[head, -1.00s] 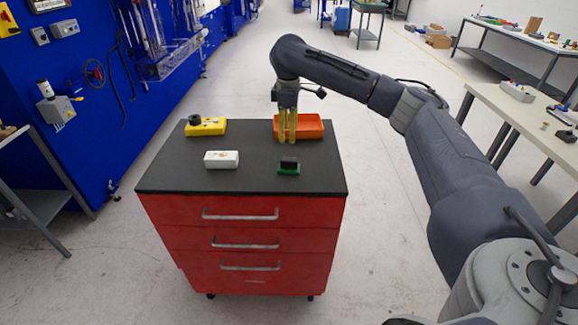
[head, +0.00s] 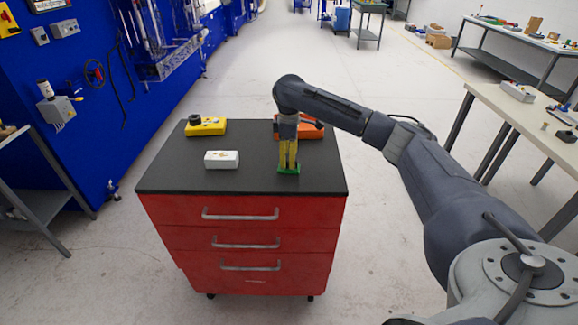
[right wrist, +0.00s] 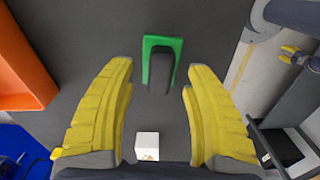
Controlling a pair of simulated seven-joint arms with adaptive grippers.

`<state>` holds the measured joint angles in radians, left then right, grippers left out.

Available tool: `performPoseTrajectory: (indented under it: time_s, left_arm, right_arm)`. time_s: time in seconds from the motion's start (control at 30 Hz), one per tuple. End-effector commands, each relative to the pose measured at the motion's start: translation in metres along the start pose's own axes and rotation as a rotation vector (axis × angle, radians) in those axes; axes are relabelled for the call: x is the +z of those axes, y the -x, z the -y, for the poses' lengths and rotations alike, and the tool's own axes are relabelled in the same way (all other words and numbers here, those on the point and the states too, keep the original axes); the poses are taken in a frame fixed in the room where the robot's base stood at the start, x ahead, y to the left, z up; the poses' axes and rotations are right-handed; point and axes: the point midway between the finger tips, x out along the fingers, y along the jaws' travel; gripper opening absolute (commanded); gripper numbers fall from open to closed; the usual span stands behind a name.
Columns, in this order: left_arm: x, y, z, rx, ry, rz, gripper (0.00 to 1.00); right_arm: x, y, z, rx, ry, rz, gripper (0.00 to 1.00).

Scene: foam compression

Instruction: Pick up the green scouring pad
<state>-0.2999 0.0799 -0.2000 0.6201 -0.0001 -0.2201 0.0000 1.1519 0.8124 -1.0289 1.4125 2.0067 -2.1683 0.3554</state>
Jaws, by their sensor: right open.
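The green scouring pad (head: 282,171) lies near the front right of the dark cabinet top (head: 255,181). In the right wrist view, the green pad (right wrist: 149,46) carries a dark block (right wrist: 160,70), which my fingers hide in the head view. My right gripper (head: 288,170) points down over the pad. In the right wrist view, its yellow fingers (right wrist: 157,76) are open on either side of the dark block's near end, with gaps on both sides and nothing held. My left gripper is not in view.
A white box (head: 221,160) lies left of the pad. A yellow block with a black round part (head: 206,127) stands at the back left. An orange bin (head: 312,132) stands behind my gripper. The cabinet's front edge is close to the pad.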

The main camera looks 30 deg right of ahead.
Motion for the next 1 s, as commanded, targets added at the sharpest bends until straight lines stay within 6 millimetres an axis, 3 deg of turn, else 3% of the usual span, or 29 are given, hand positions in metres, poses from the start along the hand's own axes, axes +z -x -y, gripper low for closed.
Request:
performPoseTrajectory:
  time_s: [0.23, 0.6, 1.0]
  left_arm:
    - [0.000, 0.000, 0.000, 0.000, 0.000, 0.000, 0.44]
    - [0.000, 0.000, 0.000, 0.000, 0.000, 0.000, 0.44]
    - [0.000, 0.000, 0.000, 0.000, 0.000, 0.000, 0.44]
  right_arm:
    - [0.000, -0.025, 0.001, -0.002, 0.000, -0.001, 0.53]
    - [0.000, -0.029, 0.000, 0.000, 0.000, -0.001, 0.55]
    - [0.000, -0.029, 0.000, 0.000, 0.000, -0.001, 0.08]
